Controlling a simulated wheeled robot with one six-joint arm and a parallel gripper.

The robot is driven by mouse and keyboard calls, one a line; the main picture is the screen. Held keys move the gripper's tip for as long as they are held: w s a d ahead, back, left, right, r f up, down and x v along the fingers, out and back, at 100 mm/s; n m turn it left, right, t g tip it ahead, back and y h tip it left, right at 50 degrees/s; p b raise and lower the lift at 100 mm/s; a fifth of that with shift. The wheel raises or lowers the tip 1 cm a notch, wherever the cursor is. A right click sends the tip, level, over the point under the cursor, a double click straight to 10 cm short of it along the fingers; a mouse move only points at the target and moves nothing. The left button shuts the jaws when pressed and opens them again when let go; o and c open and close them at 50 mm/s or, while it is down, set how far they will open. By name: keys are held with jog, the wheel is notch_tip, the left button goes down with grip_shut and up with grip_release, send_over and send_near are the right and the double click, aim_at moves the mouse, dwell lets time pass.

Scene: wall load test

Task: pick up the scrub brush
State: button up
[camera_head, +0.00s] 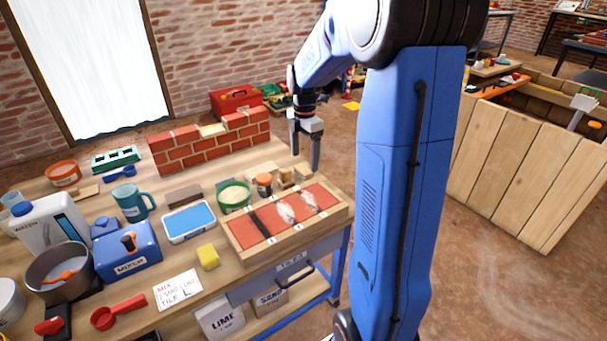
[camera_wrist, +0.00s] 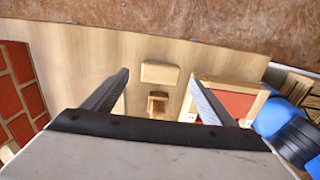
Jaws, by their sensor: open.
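My gripper (camera_head: 305,160) is open and empty, pointing down above the table's far right part. In the wrist view its two fingers (camera_wrist: 159,76) stand wide apart. Between and below them lies a pale wooden block with rounded corners (camera_wrist: 160,73), which looks like the scrub brush's back; bristles are not visible. A smaller wooden piece (camera_wrist: 157,102) with a darker hollow lies just nearer the palm. In the head view the small tan wooden pieces (camera_head: 286,176) sit beside the tray's far edge, partly near my fingers. Which one is the brush is hard to tell there.
A wooden tray with red panels (camera_head: 233,232) lies close by. The table's far edge is near, with open floor beyond. A wooden crate (camera_head: 500,150) stands right.

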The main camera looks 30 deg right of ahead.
aim_at(303, 169)
jog(key=shift+s+a+f, duration=0.1)
jog(key=shift+f, duration=1.3)
jog(key=shift+a+f, duration=0.1)
jog(key=shift+f, duration=1.3)
jog(key=shift+c, duration=0.3)
jog(key=c, duration=1.2)
jog(key=shift+r, duration=0.15)
notch_tip(303, 169, up, 10)
jog(key=shift+f, duration=0.1)
jog(key=shift+o, duration=1.2)
